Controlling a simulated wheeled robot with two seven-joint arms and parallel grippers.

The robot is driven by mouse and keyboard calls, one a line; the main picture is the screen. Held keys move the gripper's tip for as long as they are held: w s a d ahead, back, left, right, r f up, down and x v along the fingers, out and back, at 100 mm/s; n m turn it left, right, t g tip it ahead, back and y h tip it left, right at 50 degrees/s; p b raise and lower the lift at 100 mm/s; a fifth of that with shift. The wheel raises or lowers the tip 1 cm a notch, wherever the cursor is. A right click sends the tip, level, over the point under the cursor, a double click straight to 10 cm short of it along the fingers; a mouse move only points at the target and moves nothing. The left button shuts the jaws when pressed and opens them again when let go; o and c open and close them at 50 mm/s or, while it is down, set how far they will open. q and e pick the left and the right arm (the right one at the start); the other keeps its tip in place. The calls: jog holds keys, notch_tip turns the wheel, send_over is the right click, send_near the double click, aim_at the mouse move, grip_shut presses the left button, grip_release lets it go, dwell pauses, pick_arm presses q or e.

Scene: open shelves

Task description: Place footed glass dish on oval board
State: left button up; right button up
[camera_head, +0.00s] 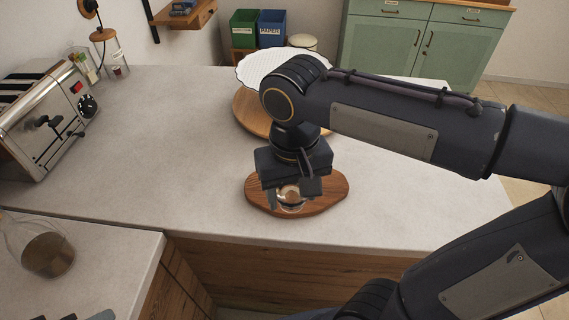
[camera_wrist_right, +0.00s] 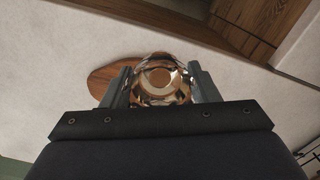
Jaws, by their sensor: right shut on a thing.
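The oval board (camera_head: 329,190) is brown wood and lies on the light counter near its front edge. It also shows in the right wrist view (camera_wrist_right: 104,77), partly hidden by my gripper. The footed glass dish (camera_head: 291,197) is clear and seen over the oval board in the head view. In the right wrist view the dish (camera_wrist_right: 160,80) sits between the two fingers. My right gripper (camera_head: 290,190) points down over the board and is shut on the dish. Whether the dish touches the board cannot be told. My left gripper is not in view.
A white fluted dish (camera_head: 262,66) stands on a round wooden board (camera_head: 247,110) behind my right arm. A toaster (camera_head: 45,115) stands at the left. A glass jug (camera_head: 38,247) is on the nearer counter. The counter left of the oval board is clear.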

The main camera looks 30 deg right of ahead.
jog(key=w+d+f, duration=0.2)
jog(key=w, duration=0.1)
jog(key=w+d+f+p, duration=0.1)
jog(key=w+d+f, duration=0.1)
jog(key=w+f, duration=0.1)
jog(key=w+d+f, duration=0.3)
jog(key=w, duration=0.1)
jog(key=shift+w+f+p, duration=0.15)
jog(key=shift+w+p, duration=0.2)
jog(key=shift+w+d+f, duration=0.1)
jog(key=shift+d+f, duration=0.05)
jog(key=shift+f, duration=0.05)
jog(key=f, duration=0.3)
jog(key=shift+w+d+f, duration=0.1)
jog(key=shift+w+d, duration=0.15)
jog(key=shift+w, duration=0.05)
jog(key=shift+f, duration=0.4)
jog(key=shift+f, duration=0.1)
